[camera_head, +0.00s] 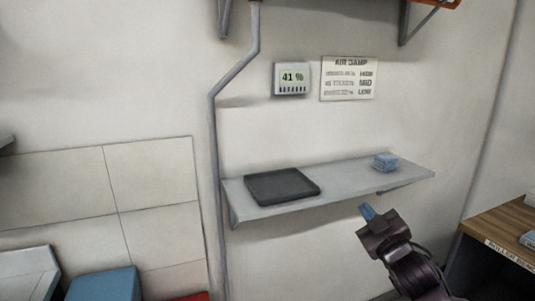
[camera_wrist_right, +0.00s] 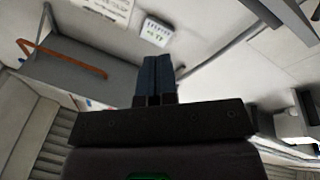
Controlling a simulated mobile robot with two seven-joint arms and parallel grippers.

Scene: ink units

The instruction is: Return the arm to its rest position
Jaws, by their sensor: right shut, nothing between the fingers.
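My right gripper (camera_head: 367,211) shows at the lower right in the head view, in front of the wall and just below the right part of the grey shelf (camera_head: 345,181). In the right wrist view its two blue fingers (camera_wrist_right: 154,78) are pressed together with nothing between them. The gripper touches nothing that I can see. My left gripper is in neither view.
A wooden-topped bench (camera_head: 507,229) stands at right. A pipe (camera_head: 213,150) runs down the wall.

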